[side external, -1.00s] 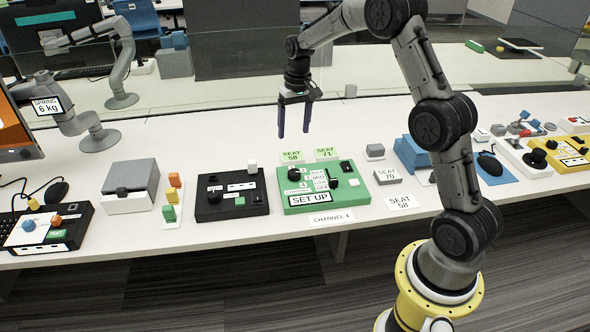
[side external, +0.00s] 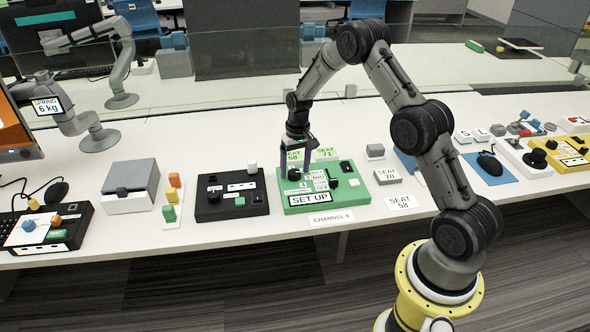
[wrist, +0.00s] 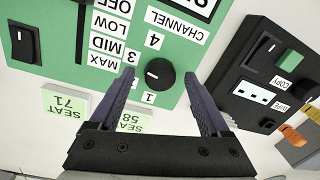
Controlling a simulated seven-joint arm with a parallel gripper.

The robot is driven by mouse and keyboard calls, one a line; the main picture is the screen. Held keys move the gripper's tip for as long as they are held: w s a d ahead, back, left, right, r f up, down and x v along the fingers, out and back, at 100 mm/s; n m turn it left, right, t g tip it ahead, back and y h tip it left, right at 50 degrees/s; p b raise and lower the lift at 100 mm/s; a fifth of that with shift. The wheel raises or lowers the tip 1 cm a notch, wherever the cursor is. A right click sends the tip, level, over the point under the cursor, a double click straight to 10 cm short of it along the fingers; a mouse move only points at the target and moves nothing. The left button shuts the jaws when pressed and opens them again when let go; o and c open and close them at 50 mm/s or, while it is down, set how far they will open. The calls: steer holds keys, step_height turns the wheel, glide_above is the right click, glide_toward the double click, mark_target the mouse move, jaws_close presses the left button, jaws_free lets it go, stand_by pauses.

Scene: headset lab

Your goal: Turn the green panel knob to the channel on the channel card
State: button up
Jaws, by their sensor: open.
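The green panel (side external: 350,200) lies on the white table. Its round black channel knob (wrist: 159,74) shows in the wrist view, with numbers 4, 3 and 1 around it. The 2 looks hidden behind a finger. The knob's pale mark seems to face left in that view, but I cannot tell which number it marks. The channel card (side external: 332,218) in front of the panel reads CHANNEL 4. My gripper (wrist: 160,75) is open, pointing down, with one finger on each side of the knob and apparent gaps between. The side external view shows it over the panel's left part.
A black panel (side external: 231,208) stands left of the green one. SEAT 58 and SEAT 71 tags (side external: 326,153) lie behind it. The green panel also has a slider and a rocker switch (wrist: 25,43). SEAT 70 block (side external: 388,176) and another SEAT 58 card (side external: 402,202) lie right.

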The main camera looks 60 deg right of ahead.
steer(key=shift+f, duration=0.35)
jaws_close()
steer(key=shift+r+m, duration=0.1)
steer(key=shift+m, duration=0.2)
steer(key=m, duration=0.9)
steer(key=shift+w+a, duration=0.1)
stand_by(0.4)
steer(key=shift+m+h, duration=0.3)
